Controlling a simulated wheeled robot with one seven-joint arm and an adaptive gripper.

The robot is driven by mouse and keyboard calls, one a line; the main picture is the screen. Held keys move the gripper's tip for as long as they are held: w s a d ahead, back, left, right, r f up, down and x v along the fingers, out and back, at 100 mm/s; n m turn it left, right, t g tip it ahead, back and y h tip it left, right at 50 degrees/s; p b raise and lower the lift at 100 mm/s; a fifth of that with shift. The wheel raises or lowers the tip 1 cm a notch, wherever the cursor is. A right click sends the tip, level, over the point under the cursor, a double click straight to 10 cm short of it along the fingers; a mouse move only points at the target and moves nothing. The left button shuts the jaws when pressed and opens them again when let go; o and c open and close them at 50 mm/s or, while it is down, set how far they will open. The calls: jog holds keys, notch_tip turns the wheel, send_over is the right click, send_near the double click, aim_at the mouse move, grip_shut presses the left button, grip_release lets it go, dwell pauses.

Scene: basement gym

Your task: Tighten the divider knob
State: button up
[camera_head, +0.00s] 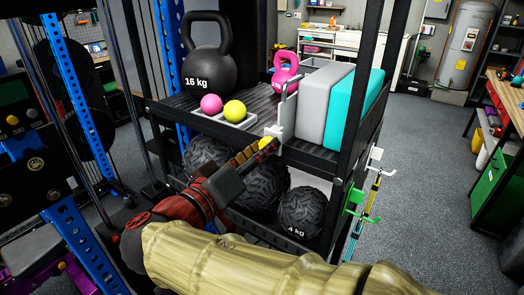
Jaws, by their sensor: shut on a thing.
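The divider (287,118) is a pale grey upright plate at the front edge of the rack's upper shelf, right of a small tray and left of the grey block. My gripper (264,147) reaches up from the lower left, with its fingertips at the divider's lower front. It is shut on the divider knob there. The fingers hide most of the knob, and a small yellow patch shows at their tips. Whether the divider stands tight on the shelf edge cannot be told.
The upper shelf (250,97) holds a black 16 kg kettlebell (208,62), a pink kettlebell (287,67), a pink ball (211,104), a yellow ball (234,110), a grey block (322,103) and a teal block (350,112). Black textured balls (300,212) sit below. Open floor lies right.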

jog(key=shift+f, duration=0.15)
jog(key=o, duration=1.1)
jog(key=shift+o, duration=0.2)
jog(key=v, duration=1.2)
